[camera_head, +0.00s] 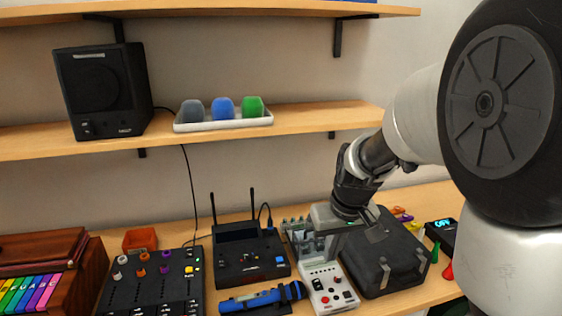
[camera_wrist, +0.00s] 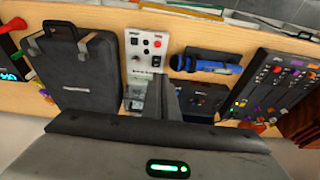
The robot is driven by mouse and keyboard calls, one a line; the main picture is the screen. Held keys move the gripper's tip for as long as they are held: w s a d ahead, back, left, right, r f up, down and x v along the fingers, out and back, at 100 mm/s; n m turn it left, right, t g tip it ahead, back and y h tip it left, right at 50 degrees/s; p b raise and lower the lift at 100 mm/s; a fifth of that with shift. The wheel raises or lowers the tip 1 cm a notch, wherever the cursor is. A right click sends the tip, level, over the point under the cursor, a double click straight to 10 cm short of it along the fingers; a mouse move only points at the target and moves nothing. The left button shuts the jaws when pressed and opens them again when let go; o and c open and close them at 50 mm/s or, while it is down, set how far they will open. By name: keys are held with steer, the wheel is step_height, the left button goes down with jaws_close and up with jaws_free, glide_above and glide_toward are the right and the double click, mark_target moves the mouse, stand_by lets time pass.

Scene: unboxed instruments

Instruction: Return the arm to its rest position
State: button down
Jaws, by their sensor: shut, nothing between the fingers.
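My arm (camera_head: 420,108) reaches in from the right in the head view and bends down over the table. My gripper (camera_head: 328,250) hangs above the table among the instruments, close to a white control box with knobs (camera_head: 328,287) and a black case (camera_head: 385,262). Its fingers are hard to make out in the head view. In the wrist view the gripper (camera_wrist: 168,98) shows as a grey body with its fingers together and nothing between them. Whether the fingertips touch anything below cannot be told.
A shelf (camera_head: 300,122) with a speaker (camera_head: 103,90) and a white tray (camera_head: 225,125) runs above. Table space is crowded.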

steer(key=s+r+m+t, duration=0.1)
steer(key=s+r, duration=0.5)
steer(key=s, duration=0.4)
steer(key=s+r+m+t+p, duration=0.1)
steer(key=s+r, duration=0.4)
steer(key=s, duration=0.4)
steer(key=shift+s+a+r+t+h, duration=0.2)
steer(key=shift+s+r+t+h, duration=0.1)
steer(key=shift+s+r, duration=0.1)
